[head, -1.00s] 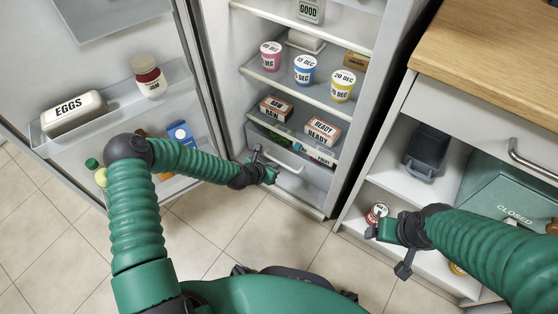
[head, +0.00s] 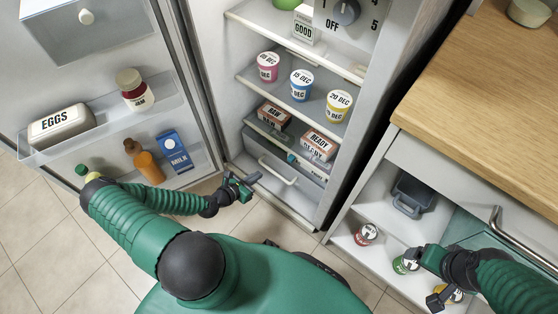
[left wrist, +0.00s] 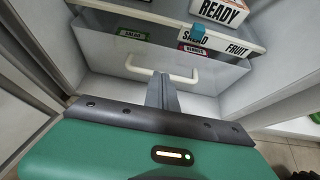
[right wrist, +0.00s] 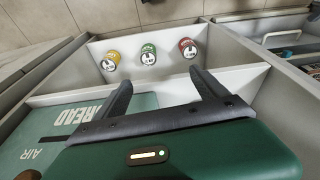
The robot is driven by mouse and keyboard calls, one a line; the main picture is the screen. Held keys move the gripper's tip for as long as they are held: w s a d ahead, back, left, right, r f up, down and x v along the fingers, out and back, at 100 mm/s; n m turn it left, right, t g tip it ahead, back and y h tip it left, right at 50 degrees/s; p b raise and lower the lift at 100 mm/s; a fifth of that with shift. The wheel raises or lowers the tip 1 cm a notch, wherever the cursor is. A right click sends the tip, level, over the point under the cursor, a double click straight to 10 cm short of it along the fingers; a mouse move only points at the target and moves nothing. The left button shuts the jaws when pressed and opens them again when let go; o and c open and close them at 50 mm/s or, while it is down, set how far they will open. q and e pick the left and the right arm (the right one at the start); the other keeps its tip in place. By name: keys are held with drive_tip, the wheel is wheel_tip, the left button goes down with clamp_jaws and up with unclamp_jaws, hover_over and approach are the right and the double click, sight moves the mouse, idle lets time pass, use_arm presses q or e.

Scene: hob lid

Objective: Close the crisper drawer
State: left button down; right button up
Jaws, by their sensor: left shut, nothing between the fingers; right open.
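The crisper drawer (head: 300,177) is at the bottom of the open fridge, below the shelf with the RAW and READY boxes. Its pale front carries a white bar handle (head: 278,170). In the left wrist view the drawer front (left wrist: 110,62) and handle (left wrist: 160,74) are straight ahead, with green and red labelled packs near the top edge, just under the shelf lip. My left gripper (head: 250,181) is shut and empty, just in front of and left of the handle. My right gripper (head: 424,282) is open and empty by the cabinet.
The fridge door (head: 110,60) stands open at left, holding eggs, a jar and bottles. A cabinet (head: 400,150) with a wooden worktop stands at right. Small tins (right wrist: 148,54) sit inside it near my right gripper. Tiled floor (head: 25,240) is clear at lower left.

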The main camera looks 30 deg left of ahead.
use_arm(q)
drive_tip(key=w+r+x, duration=0.1)
drive_tip(key=x, duration=0.9)
drive_tip(key=shift+w+r, duration=0.25)
